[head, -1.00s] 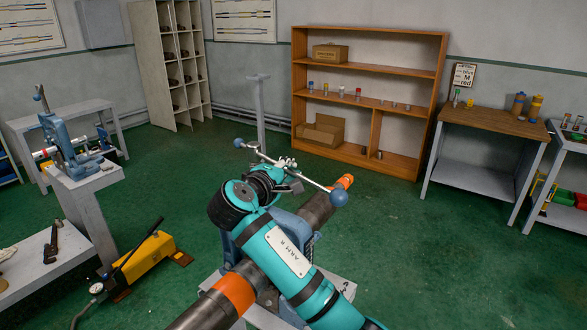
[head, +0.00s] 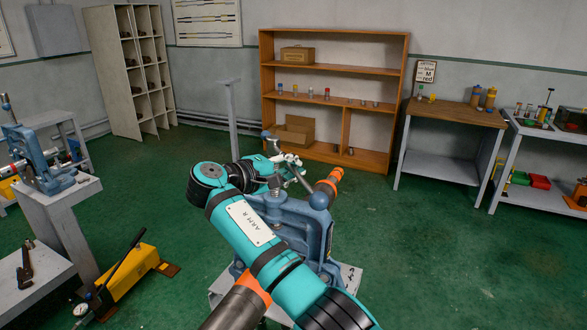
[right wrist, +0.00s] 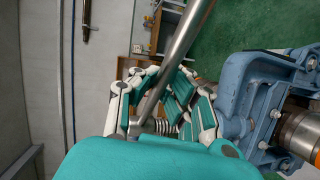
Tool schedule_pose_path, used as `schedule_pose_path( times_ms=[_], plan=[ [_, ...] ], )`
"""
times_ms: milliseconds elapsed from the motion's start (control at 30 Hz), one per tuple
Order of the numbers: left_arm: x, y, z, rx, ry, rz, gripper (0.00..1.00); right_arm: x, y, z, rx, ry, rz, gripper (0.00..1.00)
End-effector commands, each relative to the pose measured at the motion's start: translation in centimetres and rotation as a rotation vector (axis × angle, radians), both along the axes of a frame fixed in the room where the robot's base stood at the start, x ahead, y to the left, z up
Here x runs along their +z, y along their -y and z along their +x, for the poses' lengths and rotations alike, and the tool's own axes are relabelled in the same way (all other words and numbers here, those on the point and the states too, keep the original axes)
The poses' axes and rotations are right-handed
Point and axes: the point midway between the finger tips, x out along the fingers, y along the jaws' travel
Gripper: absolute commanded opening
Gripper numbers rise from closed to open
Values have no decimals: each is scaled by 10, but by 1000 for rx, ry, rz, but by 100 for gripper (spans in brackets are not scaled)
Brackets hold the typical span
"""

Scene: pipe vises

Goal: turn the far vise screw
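A blue pipe vise (head: 300,228) stands on a post near the middle of the head view and holds a dark pipe (head: 237,309) with orange bands. On top is its screw handle, a metal bar (head: 302,182) with blue ball ends. My right gripper (head: 285,166) is at this bar, between the balls. In the right wrist view the bar (right wrist: 183,42) runs between the teal fingers (right wrist: 165,88), which appear closed around it; the vise body (right wrist: 245,95) is at the right. My right arm hides part of the vise and pipe. My left gripper is not in view.
Another blue vise (head: 45,170) stands on a post at the left. A yellow hand pump (head: 125,275) lies on the floor. A grey T-topped stand (head: 232,120) is behind my gripper. A wooden shelf (head: 335,77) and workbench (head: 455,115) are at the back. Floor at the right is clear.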

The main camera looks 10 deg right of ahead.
Motion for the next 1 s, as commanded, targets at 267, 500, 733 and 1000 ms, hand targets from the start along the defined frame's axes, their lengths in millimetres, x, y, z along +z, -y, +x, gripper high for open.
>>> schedule_pose_path(
  times_ms=[267, 500, 733, 1000],
  plan=[
    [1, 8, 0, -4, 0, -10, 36, 11, -2, 1, 7, 25, -4, 0],
    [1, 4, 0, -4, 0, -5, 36, 10, -2, 1, 6, 22, -4, 27],
    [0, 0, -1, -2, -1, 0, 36, 6, -1, 0, 3, 12, -3, 36],
    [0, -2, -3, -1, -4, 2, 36, 21, -1, 1, 2, 15, -2, 36]
  ],
)
